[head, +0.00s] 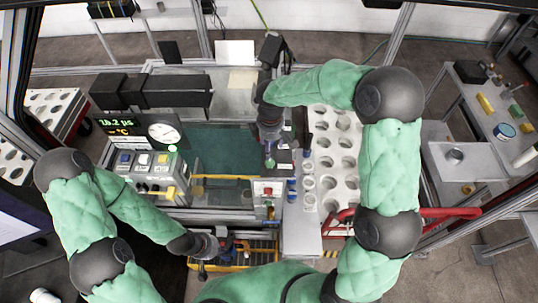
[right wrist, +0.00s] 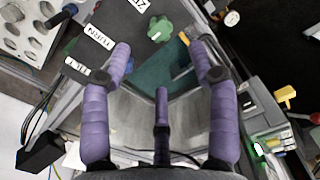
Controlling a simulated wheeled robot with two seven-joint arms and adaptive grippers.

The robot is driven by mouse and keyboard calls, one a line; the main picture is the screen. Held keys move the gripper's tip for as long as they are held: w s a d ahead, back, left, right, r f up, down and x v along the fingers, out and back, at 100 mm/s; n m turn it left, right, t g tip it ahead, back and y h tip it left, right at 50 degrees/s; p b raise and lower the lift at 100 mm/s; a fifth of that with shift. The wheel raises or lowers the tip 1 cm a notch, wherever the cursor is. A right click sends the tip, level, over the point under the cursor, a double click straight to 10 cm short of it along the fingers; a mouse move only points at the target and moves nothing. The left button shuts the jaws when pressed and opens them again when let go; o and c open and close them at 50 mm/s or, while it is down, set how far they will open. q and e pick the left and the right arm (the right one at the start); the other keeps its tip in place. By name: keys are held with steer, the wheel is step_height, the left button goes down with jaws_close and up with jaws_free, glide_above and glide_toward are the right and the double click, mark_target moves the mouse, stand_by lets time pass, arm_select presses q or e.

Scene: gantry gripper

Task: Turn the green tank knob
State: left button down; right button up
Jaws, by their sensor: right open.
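The green tank knob (right wrist: 160,27), a lobed knob on a dark panel, shows at the top of the right wrist view. My right gripper (right wrist: 161,60) has its purple fingers spread and empty. The knob lies beyond the fingertips, between the two outer ones in the picture, with no visible contact. In the head view my right gripper (head: 270,145) points down over the middle of the bench, and its fingers are hard to make out. My left gripper (head: 212,246) is low in the head view near a yellow-edged tray, far from the knob. Its fingers are too small to read.
White labels (right wrist: 98,37) lie beside the knob on the panel. A white rack with holes (head: 338,150) stands right of my right gripper. A control box with coloured buttons (head: 150,165) and a gauge (head: 163,132) are to the left. The green bench surface (head: 222,150) is mostly clear.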

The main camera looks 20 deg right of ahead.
mark_target(270, 161)
step_height(270, 161, down, 9)
steer(key=shift+r+p, duration=0.1)
steer(key=shift+p, duration=0.4)
steer(key=shift+w+f, duration=0.15)
steer(key=shift+f, duration=0.3)
steer(key=c, duration=1.1)
